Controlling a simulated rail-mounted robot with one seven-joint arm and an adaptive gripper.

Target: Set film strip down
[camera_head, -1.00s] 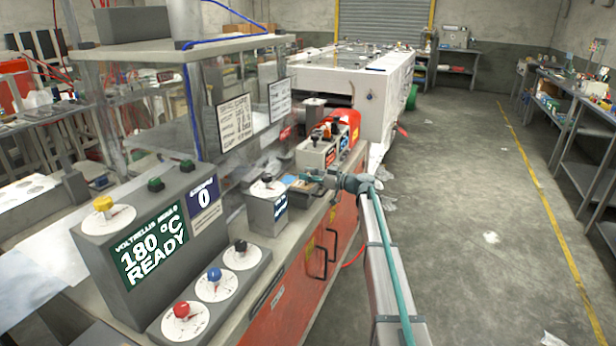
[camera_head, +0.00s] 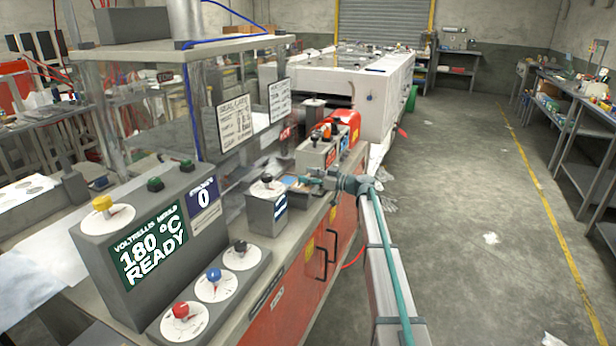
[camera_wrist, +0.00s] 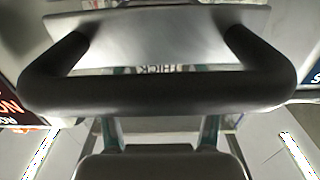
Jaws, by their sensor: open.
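My gripper (camera_head: 309,181) is open at the front edge of the machine bench, behind the small grey knob box (camera_head: 267,206). In the wrist view my two teal fingers (camera_wrist: 162,132) stand apart, with a dark curved bar across the picture in front of them. A small bluish patch (camera_head: 291,181) lies beside the fingertips; I cannot tell whether it is the film strip. No film strip can be made out clearly between the fingers. Part of a printed label reading "THICK" (camera_wrist: 162,69) shows behind the bar.
A control panel (camera_head: 150,245) reading 180 °C READY stands at the front left, with a row of dials (camera_head: 215,285) before it. Boxes with coloured knobs (camera_head: 320,150) stand beyond my gripper. A white machine (camera_head: 345,85) is behind.

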